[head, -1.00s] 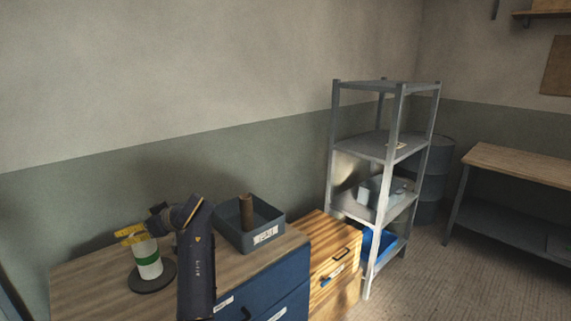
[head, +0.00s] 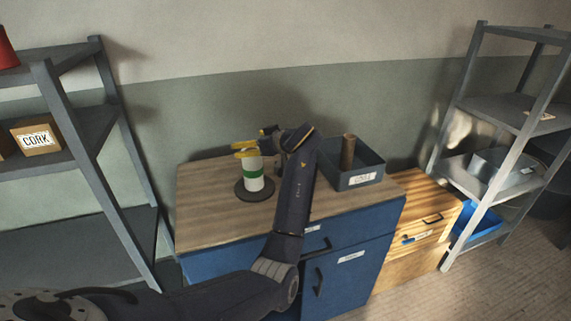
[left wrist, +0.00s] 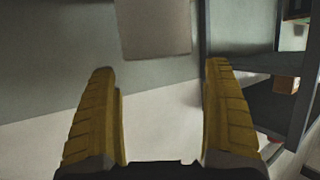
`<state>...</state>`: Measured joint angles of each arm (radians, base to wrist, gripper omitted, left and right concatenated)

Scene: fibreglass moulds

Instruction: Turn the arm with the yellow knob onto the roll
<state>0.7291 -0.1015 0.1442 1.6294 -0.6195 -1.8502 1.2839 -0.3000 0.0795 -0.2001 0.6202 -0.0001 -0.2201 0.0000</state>
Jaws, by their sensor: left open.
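The roll (head: 253,176) is white with a green band and stands upright on a dark round base (head: 241,190) on the wooden worktop. My left gripper (head: 246,149), with yellow fingers, is at the top of the roll, reaching in from the right. In the left wrist view my left gripper (left wrist: 162,75) is open, with nothing clearly held between its fingers. The arm with the yellow knob cannot be told apart from my yellow fingers in the head view. My right gripper is not in view.
A grey tray (head: 368,178) holding a brown cylinder (head: 348,151) stands right of the roll. The worktop (head: 205,205) left of it is clear. A shelf with a CORK box (head: 37,139) stands at left; another metal shelf (head: 500,115) stands at right.

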